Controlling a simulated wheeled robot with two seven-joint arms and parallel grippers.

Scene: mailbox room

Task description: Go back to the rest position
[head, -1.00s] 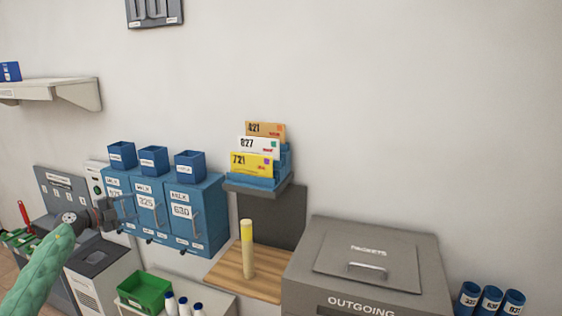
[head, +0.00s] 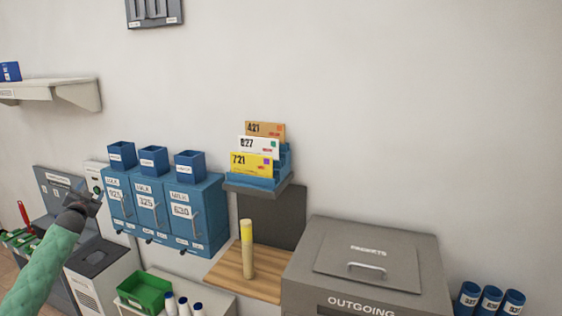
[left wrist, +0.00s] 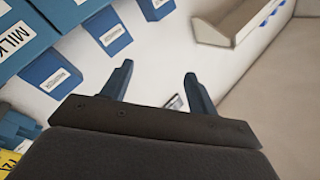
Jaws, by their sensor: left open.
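My left gripper (head: 88,200) is in front of the left end of the blue lockers, at the end of my green-sleeved arm. In the left wrist view its two blue fingers (left wrist: 160,88) stand apart with nothing between them. Blue lockers (head: 165,215) with number labels and handles hang on the wall, with small blue bins (head: 154,160) on top; the lockers also show in the left wrist view (left wrist: 22,38). My right gripper does not show in either view.
A blue rack (head: 262,180) holds envelopes. A grey outgoing packets box (head: 365,262) stands at the right, with blue tubes (head: 490,302) beyond it. A green crate (head: 145,292) and bottles sit low in front. A wall shelf (head: 60,92) is at the upper left.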

